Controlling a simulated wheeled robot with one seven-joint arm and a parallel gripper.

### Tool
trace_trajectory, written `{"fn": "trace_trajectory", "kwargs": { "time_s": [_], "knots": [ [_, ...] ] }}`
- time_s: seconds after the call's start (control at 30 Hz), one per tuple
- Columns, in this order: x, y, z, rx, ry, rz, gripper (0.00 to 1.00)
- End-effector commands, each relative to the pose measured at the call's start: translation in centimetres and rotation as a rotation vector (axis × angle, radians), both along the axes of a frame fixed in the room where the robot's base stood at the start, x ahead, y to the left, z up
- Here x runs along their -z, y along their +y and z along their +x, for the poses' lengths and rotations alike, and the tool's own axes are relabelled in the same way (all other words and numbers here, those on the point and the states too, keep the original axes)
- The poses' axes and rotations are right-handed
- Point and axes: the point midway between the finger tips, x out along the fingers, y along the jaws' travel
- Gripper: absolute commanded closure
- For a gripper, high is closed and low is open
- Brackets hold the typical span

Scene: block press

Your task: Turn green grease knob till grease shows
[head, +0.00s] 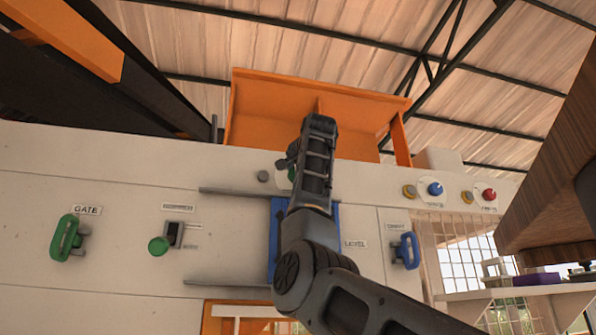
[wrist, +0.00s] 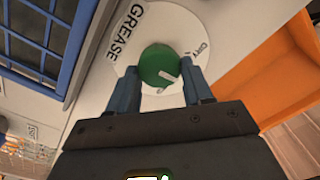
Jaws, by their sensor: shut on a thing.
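The green grease knob (wrist: 158,65) sits on a round white dial plate (wrist: 133,55) marked GREASE in the wrist view. A light pointer mark shows on its face. My gripper (wrist: 168,88) is shut on the knob, with one finger on each side of it. In the head view my gripper (head: 293,160) is raised against the upper panel, and my arm hides most of the knob; only a sliver of green shows beside the gripper. I cannot see any grease in either view.
The white panel (head: 120,180) carries a green GATE handle (head: 66,238), a green ball lever (head: 158,246), a blue handle (head: 408,250), a blue knob (head: 435,189) and a red knob (head: 489,194). An orange hopper (head: 270,110) stands above. A blue-framed window (head: 273,240) is behind my arm.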

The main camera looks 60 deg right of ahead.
Motion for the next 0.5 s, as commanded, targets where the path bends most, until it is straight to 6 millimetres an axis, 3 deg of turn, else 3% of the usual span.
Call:
{"fn": "trace_trajectory", "kwargs": {
  "time_s": [0.5],
  "knots": [
    [0.13,-0.04,-0.14,-0.001,-0.373,0.317,0.80]
  ]
}}
